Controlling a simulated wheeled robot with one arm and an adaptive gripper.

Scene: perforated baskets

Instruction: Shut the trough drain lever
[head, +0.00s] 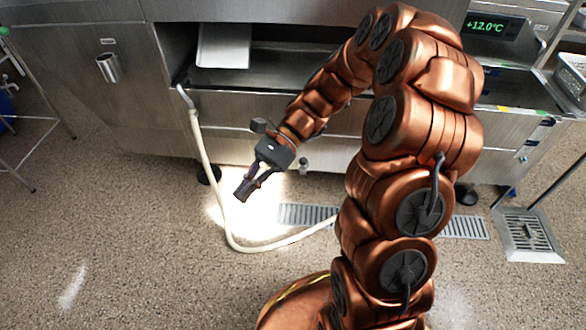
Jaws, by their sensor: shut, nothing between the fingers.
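My gripper (243,191) is shut and empty, pointing down and left in front of the steel trough (240,110), above the bright patch of floor. A small grey fitting (303,165) shows under the trough's lower edge, just right of my gripper and apart from it. I cannot tell whether this is the drain lever or a foot. A grey end piece (184,95) tops the pale hose (205,150) at the trough's left end. No lever's position can be read clearly, and my arm hides the trough's middle and right.
The hose loops over the floor below my gripper and passes behind my arm. A floor grating (305,214) and a square drain (527,235) lie in the speckled floor. A steel cabinet (100,90) stands left. The floor at front left is clear.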

